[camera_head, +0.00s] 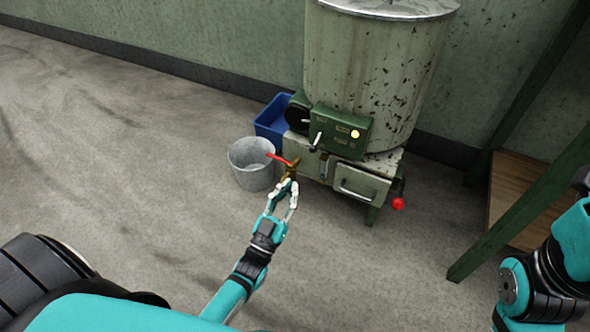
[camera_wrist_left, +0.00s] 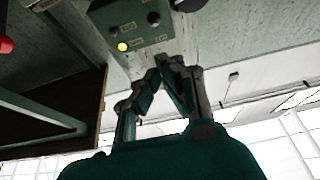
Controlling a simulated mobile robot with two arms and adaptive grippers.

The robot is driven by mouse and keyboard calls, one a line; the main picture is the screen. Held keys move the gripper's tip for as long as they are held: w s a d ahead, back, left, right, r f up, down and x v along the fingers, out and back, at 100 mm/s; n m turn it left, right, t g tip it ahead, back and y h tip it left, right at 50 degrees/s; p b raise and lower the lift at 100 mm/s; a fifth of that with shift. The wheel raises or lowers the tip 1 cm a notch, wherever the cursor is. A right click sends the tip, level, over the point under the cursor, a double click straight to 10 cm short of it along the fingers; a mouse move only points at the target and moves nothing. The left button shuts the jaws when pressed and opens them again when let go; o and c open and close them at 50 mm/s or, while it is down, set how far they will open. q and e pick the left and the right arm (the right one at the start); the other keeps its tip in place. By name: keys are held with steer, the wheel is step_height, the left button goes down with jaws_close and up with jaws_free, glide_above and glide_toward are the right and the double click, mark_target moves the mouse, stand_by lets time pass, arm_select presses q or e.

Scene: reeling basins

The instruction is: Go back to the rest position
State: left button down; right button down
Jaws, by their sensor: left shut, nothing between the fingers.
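My left gripper (camera_head: 287,187) is shut and empty, just in front of the brass tap (camera_head: 291,171) with a red lever (camera_head: 279,159) on the machine's base. I cannot tell whether the fingertips touch the tap. In the left wrist view the left gripper (camera_wrist_left: 172,64) points at the machine's green control box (camera_wrist_left: 135,22), and its fingertips are together. My right arm shows at the right edge of the head view, but its gripper is out of the picture.
The machine's large spotted drum (camera_head: 375,75) stands against the wall. A grey bucket (camera_head: 250,168) and a blue bin (camera_head: 270,122) stand left of it. A green-legged wooden bench (camera_head: 515,195) is at right. The floor at left is clear.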

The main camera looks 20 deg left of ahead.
arm_select(q)
steer(key=shift+s+f, duration=0.35)
steer(key=shift+s, duration=0.05)
